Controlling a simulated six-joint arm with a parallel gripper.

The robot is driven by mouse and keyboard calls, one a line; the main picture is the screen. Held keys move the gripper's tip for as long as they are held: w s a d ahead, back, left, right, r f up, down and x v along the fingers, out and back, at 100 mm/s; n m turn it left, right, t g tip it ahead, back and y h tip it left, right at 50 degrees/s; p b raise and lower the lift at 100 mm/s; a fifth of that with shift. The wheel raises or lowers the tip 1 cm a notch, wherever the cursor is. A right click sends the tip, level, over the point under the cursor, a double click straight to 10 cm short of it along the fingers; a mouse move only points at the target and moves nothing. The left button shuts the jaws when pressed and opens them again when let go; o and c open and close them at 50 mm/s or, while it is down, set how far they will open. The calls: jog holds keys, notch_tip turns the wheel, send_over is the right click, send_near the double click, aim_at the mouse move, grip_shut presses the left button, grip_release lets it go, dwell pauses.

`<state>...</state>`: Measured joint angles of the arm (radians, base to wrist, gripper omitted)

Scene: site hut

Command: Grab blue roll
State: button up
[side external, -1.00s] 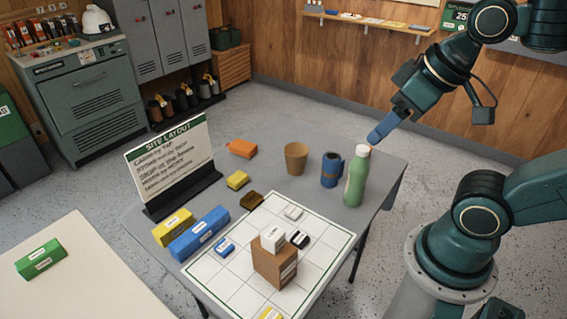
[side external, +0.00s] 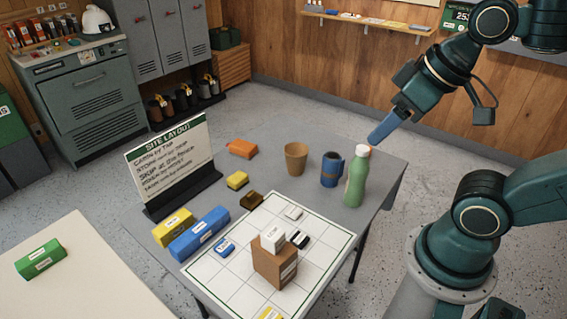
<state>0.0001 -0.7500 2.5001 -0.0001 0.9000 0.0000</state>
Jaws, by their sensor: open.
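My gripper (side external: 377,138) is above and to the right of the roll, over the table's right edge, pointing down and to the left. It is open and apart from the roll. From this side the fingers overlap, so the gap between them is hidden.
A green bottle (side external: 356,177) with a white cap stands close to the roll's right. A tan cup (side external: 296,158) stands to its left. Blocks and a white grid board (side external: 228,272) fill the nearer table; a sign (side external: 170,160) stands at left.

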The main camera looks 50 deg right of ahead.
jog(key=o, duration=0.4)
jog(key=shift+c, duration=0.2)
jog(key=shift+w, duration=0.1)
jog(key=w+d+f+m+g, duration=0.35)
jog(key=w+d+m, duration=0.5)
jog(key=w, duration=0.45)
jog(key=w+d+f+m+g, duration=0.1)
jog(key=w+d+f+m, duration=0.2)
jog(key=d+f, duration=0.3)
jog(key=w+d+f+m+g, duration=0.1)
jog(key=w+d+f+m, duration=0.2)
jog(key=d+f, duration=0.4)
jog(key=shift+w+d+f, duration=0.3)
jog(key=shift+w+f, duration=0.3)
jog(key=shift+f, duration=0.35)
jog(key=shift+m, duration=0.25)
